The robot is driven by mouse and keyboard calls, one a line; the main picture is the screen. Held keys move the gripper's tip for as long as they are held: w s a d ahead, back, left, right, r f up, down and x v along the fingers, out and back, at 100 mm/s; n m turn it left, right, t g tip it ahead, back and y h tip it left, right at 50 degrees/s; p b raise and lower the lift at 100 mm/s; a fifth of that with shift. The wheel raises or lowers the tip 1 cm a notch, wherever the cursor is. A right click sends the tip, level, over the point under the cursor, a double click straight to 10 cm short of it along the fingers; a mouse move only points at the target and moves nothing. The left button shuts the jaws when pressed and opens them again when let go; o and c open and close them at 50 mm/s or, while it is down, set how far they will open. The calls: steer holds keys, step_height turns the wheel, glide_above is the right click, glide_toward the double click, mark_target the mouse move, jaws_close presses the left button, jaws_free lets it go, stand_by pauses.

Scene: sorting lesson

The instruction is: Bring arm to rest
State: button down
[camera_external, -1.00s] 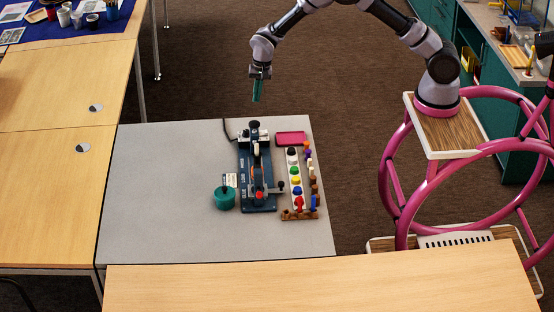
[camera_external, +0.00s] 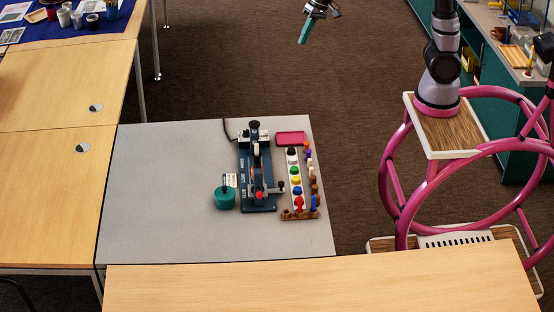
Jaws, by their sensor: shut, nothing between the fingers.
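My gripper (camera_external: 303,37) is at the top edge of the view, with its teal fingers shut and nothing between them. It hangs tilted, in the air over the brown floor, well beyond the grey table (camera_external: 160,200). Most of my arm is cut off by the top edge. My arm's lower links rise upright from the wooden top of my pink-framed base at the right.
On the grey table stand a dark blue device (camera_external: 257,170), a teal round pot (camera_external: 224,198), a pink tray (camera_external: 291,138) and a rack of several coloured pieces (camera_external: 294,180). Wooden tables (camera_external: 60,190) stand left and in front (camera_external: 310,285). Open floor lies behind.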

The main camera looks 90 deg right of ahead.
steer(key=s+a+r+n+t, duration=0.1)
steer(key=s+a+r+n, duration=0.1)
steer(key=s, duration=0.6)
steer(key=s+a+r+n, duration=0.2)
steer(key=s+a, duration=0.1)
steer(key=s, duration=0.5)
steer(key=s+a+r+n+t, duration=0.1)
steer(key=s+a+r+n, duration=0.1)
steer(key=s, duration=0.6)
steer(key=shift+a+n+t+y, duration=0.3)
steer(key=shift+n+y, duration=0.1)
steer(key=shift+n, duration=0.1)
